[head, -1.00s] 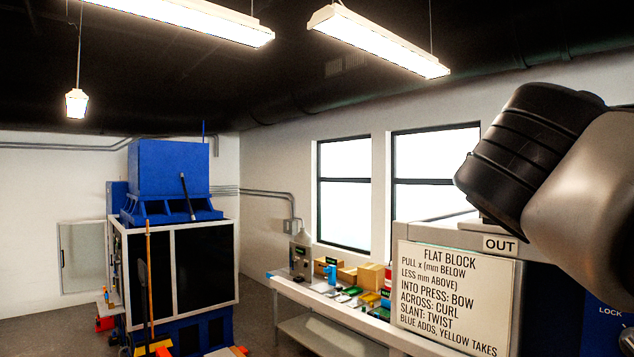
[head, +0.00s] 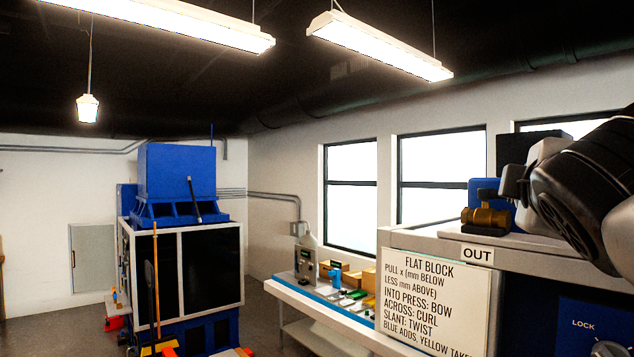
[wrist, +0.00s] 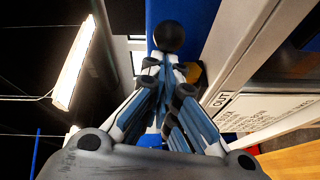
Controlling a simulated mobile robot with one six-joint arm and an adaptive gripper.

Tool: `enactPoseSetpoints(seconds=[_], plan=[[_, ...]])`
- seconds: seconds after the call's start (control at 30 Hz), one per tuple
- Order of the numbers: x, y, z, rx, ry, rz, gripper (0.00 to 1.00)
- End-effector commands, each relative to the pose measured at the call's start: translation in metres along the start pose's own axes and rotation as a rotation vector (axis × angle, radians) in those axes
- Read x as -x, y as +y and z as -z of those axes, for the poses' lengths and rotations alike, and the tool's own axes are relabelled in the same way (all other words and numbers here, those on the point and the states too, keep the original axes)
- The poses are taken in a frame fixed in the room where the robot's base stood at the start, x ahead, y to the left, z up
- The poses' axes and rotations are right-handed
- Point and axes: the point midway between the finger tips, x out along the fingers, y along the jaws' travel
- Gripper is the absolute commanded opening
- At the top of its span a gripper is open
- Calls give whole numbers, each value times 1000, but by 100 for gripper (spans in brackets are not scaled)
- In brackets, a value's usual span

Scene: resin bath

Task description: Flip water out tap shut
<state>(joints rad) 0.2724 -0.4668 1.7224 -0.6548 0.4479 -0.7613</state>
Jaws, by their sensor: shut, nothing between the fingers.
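A brass tap (head: 485,217) sits on the grey top of the machine, just above the OUT label (head: 477,254) in the head view. A blue part stands behind it; I cannot make out the tap's lever position. In the wrist view a small brass patch (wrist: 194,72) shows beside my fingers, mostly hidden by them. My gripper (wrist: 166,62) is shut and empty, its fingertips over the blue surface near the tap. A black ball shows at the fingertips; I cannot tell whether they touch it. In the head view my arm reaches in from the right, just right of the tap.
The machine's front carries a FLAT BLOCK sign (head: 432,300) and a blue LOCK panel (head: 592,325). A bench (head: 325,306) with small boxes and tools runs along the windows. A large blue and black machine (head: 180,265) stands at the left. Floor shows between them.

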Motion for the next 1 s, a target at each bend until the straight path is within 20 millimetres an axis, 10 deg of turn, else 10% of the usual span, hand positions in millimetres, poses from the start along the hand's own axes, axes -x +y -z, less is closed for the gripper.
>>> enactPoseSetpoints(seconds=[1.0], plan=[[-11,4,-17,5,-10,0,0]])
